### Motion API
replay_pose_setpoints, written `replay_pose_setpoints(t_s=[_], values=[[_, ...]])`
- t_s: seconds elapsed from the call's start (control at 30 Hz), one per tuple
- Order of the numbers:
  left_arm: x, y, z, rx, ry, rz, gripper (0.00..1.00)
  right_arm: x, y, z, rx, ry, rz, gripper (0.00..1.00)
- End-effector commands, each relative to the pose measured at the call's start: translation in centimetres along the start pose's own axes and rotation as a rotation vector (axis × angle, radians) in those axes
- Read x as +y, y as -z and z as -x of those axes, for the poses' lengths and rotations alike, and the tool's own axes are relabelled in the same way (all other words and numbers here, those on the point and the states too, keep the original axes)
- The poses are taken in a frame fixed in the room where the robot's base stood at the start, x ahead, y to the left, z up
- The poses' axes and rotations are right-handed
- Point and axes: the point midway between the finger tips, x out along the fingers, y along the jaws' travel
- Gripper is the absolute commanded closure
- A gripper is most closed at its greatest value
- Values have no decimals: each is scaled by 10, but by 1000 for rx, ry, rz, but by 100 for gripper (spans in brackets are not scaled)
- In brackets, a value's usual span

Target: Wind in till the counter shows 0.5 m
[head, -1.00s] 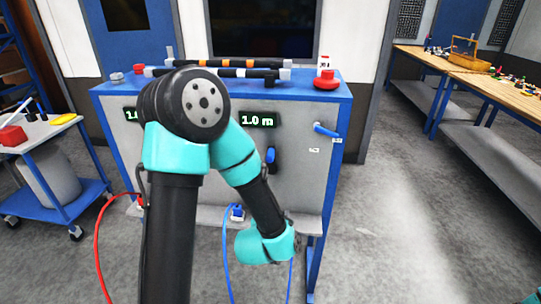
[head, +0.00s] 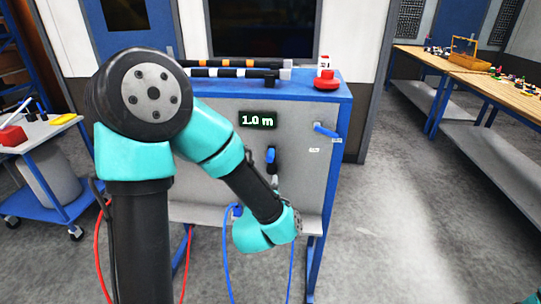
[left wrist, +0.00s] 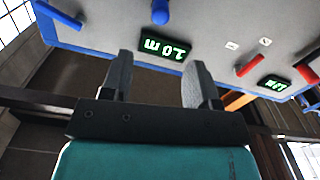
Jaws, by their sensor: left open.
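The right-hand counter (head: 258,120) on the grey panel reads 1.0 m in green. It also shows upside down in the left wrist view (left wrist: 164,48). A blue handle (head: 271,155) sits below it, and a blue lever (head: 325,130) is on the panel's right side. A second green counter (left wrist: 273,86) shows in the left wrist view beside a red lever (left wrist: 250,66). My left gripper (left wrist: 158,78) is open and empty, facing the panel from below. In the head view it (head: 276,183) is mostly hidden behind my arm, near the blue handle. My right gripper is out of view.
A red button (head: 326,83) and striped rods (head: 235,73) are on the blue bench top. Blue and red hoses (head: 226,255) hang in front. A trolley (head: 60,135) stands left and a long workbench (head: 490,80) right. The floor at right is clear.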

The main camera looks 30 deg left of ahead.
Motion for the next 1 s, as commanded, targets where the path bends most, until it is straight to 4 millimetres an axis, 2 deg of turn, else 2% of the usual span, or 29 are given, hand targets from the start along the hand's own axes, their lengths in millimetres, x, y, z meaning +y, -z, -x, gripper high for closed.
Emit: replay_pose_setpoints(t_s=[0.7,0.83,1.0], values=[[-1,0,-121,2,2,0,45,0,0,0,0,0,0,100],[0,0,-139,1,1,1,45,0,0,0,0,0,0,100],[0,0,-152,1,1,0,45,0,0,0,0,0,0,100]])
